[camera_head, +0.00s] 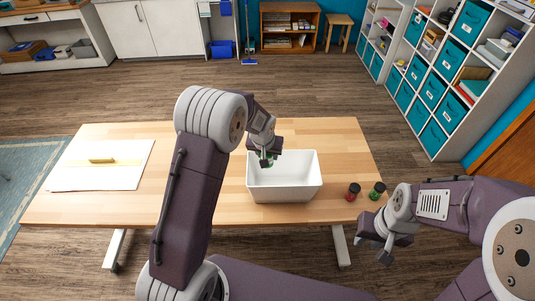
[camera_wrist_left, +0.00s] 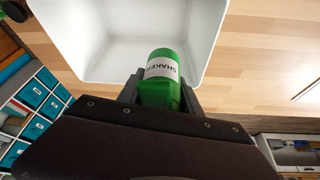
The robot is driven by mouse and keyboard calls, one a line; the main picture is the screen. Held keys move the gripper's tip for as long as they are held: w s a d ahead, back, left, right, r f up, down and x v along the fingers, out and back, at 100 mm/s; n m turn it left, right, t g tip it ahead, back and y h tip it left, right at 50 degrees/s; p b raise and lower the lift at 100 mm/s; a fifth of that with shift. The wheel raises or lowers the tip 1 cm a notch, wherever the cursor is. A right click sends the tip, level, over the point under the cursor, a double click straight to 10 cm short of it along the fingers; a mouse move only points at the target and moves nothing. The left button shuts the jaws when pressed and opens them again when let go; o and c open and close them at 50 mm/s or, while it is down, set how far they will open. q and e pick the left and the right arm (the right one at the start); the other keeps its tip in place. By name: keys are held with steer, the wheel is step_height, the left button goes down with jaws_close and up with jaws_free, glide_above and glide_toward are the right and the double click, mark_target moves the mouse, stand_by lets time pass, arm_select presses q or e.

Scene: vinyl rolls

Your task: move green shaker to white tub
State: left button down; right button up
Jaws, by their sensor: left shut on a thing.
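The green shaker (camera_wrist_left: 163,92), with a white label reading "SHAKER", is between the fingers of my left gripper (camera_wrist_left: 160,88), which is shut on it. In the head view only a small green part of the shaker (camera_head: 265,162) shows below my left gripper (camera_head: 265,155). The white tub (camera_head: 285,193) stands on the table, open at the top. The shaker is over the tub's opening near its far left side; I cannot tell whether it touches the tub. My right gripper (camera_head: 372,250) is open and empty, off the table's front right edge.
A jar with a red band (camera_head: 353,192) and a green jar (camera_head: 377,191) stand right of the tub on the wooden table (camera_head: 190,180). Shelves with teal bins (camera_head: 433,90) stand behind right.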

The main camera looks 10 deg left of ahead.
arm_select(q)
steer(key=shift+f, duration=0.1)
steer(key=shift+f+b, duration=0.6)
steer(key=shift+f+b, duration=1.7)
steer(key=shift+f, duration=0.25)
steer(key=shift+f, duration=0.15)
steer(key=shift+f+b, duration=1.7)
steer(key=shift+f, duration=0.15)
steer(key=shift+f+b, duration=1.7)
steer(key=shift+f, duration=0.25)
steer(key=shift+f, duration=0.15)
